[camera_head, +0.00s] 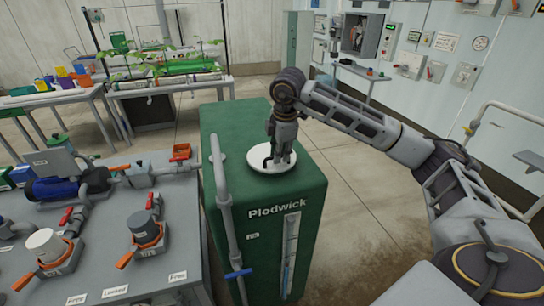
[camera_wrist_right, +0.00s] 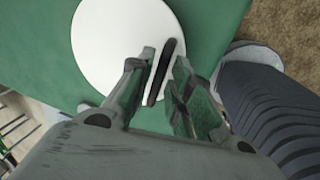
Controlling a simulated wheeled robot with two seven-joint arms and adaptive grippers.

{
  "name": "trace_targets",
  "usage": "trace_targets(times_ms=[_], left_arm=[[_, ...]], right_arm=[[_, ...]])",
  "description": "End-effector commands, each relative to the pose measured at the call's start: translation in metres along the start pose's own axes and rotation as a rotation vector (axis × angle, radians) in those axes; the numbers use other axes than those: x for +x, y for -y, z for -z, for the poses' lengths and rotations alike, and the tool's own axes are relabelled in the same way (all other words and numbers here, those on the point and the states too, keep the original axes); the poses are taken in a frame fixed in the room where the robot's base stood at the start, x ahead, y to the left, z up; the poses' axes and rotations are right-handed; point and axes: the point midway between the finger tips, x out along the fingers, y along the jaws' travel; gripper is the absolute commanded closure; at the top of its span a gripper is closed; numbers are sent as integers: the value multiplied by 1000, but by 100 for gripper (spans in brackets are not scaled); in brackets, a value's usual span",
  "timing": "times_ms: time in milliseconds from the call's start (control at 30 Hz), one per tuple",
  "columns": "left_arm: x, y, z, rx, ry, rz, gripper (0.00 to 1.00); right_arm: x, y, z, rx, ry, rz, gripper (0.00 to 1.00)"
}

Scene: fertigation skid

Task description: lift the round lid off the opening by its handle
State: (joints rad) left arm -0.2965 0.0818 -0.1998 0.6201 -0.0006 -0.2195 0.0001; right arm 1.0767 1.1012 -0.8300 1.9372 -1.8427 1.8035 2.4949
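The round white lid (camera_head: 274,170) lies flat on top of the green tank (camera_head: 228,133); the opening under it is hidden. Its dark handle (camera_head: 267,157) stands up from the lid. My right gripper (camera_head: 281,159) points down over the lid at the handle. In the right wrist view, the lid (camera_wrist_right: 108,40) fills the upper middle, and the black bar handle (camera_wrist_right: 160,75) lies between the two fingertips of my right gripper (camera_wrist_right: 165,63). The fingers are apart, one on each side of the handle, with a small gap showing. My left gripper is not in view.
A grey pipe (camera_head: 223,190) with a blue valve handle runs up the tank's left front. A grey bench (camera_head: 180,220) with pumps and orange-handled valves stands close on the left. Plant tables are behind. The floor right of the tank (camera_head: 350,240) is clear.

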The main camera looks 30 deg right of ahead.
Motion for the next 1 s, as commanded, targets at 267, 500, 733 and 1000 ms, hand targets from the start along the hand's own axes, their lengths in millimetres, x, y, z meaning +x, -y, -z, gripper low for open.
trace_targets(times_ms=[267,500,733,1000], left_arm=[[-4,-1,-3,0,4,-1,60],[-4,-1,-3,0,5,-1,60],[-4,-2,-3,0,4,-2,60],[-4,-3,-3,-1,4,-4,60]], right_arm=[[21,0,0,0,-1,0,80],[22,0,0,0,0,0,80],[22,0,0,0,0,0,81],[21,0,0,0,0,0,100]])
